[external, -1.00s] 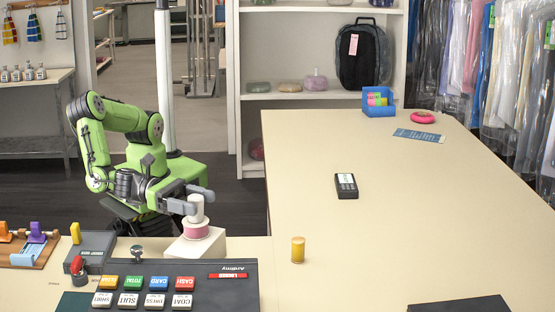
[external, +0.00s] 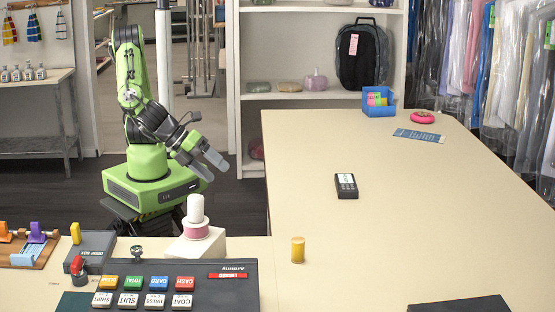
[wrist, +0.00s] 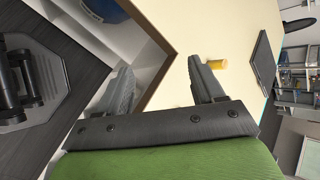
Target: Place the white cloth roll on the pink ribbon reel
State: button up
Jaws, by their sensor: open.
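The white cloth roll (external: 196,208) stands upright on top of the pink ribbon reel (external: 195,231) in the external view. The reel rests on a white block (external: 192,247) at the counter's left part. My gripper (external: 211,164) is open and empty, above and behind the roll and clear of it. In the wrist view my gripper (wrist: 160,82) shows its two fingers spread with nothing between them. The roll and reel do not show in the wrist view.
A yellow cylinder (external: 298,249) stands on the counter right of the block. A keypad panel (external: 180,285) lies in front.

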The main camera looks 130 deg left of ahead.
jog(key=s+a+r+n+h, duration=0.1)
jog(key=s+r+n+h, duration=0.1)
jog(key=s+n, duration=0.3)
jog(key=s+a+r+n+h, duration=0.1)
jog(key=s+r+n+h, duration=0.1)
jog(key=s+n, duration=0.3)
jog(key=s+a+r+n+g+h, duration=0.1)
jog(key=s+r+n, duration=0.3)
jog(key=s, duration=0.7)
jog(key=shift+a+r+n+h, duration=0.3)
jog(key=shift+a+n+h, duration=0.3)
jog(key=shift+n, duration=0.1)
